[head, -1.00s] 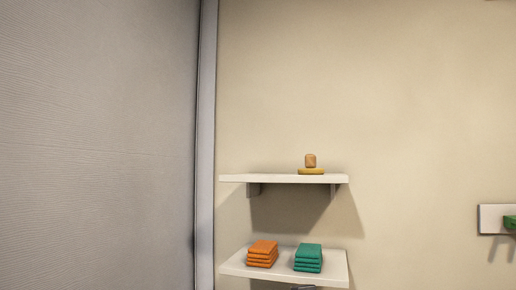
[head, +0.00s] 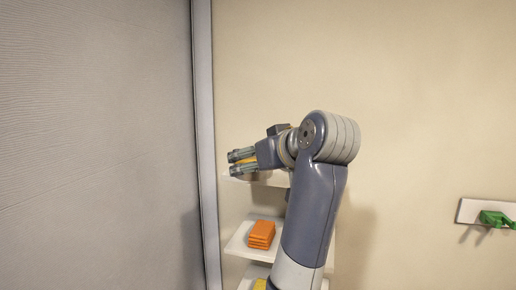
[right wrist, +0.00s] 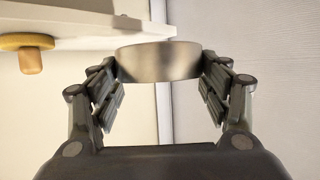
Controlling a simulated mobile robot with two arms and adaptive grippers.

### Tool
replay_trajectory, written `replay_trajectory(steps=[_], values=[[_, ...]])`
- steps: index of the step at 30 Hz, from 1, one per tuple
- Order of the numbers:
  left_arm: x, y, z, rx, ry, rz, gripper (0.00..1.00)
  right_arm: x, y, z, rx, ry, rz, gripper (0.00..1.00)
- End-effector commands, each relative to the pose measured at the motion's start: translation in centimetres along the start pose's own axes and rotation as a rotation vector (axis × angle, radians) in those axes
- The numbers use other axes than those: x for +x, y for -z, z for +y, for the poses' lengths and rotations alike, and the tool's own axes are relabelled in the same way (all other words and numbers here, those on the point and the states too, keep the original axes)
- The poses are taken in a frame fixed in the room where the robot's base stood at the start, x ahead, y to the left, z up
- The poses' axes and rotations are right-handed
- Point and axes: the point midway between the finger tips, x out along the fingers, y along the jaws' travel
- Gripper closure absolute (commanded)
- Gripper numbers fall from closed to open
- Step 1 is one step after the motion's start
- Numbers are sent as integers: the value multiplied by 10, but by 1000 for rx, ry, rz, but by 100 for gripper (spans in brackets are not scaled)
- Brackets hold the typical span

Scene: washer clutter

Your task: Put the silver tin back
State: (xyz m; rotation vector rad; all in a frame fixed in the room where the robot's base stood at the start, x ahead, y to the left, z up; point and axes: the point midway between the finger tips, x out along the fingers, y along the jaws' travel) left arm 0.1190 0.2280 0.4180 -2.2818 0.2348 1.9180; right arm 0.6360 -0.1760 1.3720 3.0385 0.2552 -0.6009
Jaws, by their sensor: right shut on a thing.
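The silver tin (right wrist: 160,62) is a short, round, brushed-metal tin. In the right wrist view it sits between the two fingers of my right gripper (right wrist: 162,88), which is shut on it. In the head view my right gripper (head: 238,162) is at the upper shelf (head: 272,179), near its left part, with its fingers pointing left. I cannot make out the tin there. Whether the tin touches the shelf is not clear. My left gripper is not in view.
A wooden knob (right wrist: 30,62) on a yellow round base (right wrist: 25,41) is left of the tin in the wrist view, which looks inverted. Below, an orange stack (head: 262,235) lies on the lower shelf (head: 238,245). A green thing (head: 494,218) is on a wall mount at right. A grey wall stands left.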

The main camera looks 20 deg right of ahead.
Motion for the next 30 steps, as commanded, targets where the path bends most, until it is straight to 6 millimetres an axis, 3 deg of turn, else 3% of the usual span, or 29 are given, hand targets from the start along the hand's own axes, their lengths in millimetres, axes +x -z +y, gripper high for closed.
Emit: replay_trajectory(steps=[1,6,21,30], values=[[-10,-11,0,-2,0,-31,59,-4,12,-3,-2,10,1,63],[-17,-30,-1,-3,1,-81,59,0,22,-2,-8,22,0,63],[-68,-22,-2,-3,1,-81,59,98,52,63,-7,23,-3,63],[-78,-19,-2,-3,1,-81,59,125,56,80,-9,22,2,63]])
